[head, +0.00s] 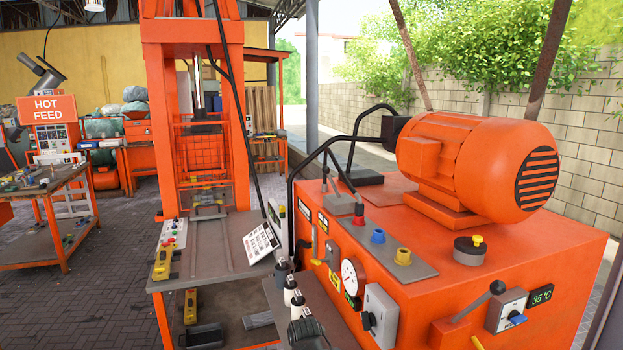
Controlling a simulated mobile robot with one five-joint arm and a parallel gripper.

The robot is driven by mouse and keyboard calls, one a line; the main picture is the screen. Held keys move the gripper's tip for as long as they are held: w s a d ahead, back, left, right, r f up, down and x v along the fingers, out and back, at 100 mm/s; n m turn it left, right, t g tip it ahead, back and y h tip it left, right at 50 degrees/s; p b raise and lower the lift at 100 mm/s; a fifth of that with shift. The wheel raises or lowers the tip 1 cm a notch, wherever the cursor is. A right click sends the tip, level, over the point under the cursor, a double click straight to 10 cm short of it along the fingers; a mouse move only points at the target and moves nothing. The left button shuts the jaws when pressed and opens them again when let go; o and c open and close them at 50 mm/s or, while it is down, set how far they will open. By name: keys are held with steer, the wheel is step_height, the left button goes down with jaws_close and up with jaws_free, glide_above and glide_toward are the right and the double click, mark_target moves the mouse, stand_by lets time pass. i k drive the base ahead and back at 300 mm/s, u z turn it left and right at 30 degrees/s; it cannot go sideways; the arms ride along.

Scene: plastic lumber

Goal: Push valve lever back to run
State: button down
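A lever (477,306) with a grey rod and a black ball knob sits on the front of the orange power unit (560,265), at lower right in the head view. Its rod rises slantwise from an orange block up to the right, with the knob at the upper end. A smaller yellow-handled lever (314,242) stands at the unit's left end, by small labels. The frame has no readable "run" mark, so I cannot tell which lever is the valve lever or its setting. My gripper is not in view.
An orange motor (475,163) and black hoses sit on the unit. An orange press frame (155,110) rises behind. Paved floor is open at left.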

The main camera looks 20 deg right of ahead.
mark_target(326, 169)
steer(key=z, duration=0.05)
steer(key=i, duration=1.15)
steer(key=u, duration=1.8)
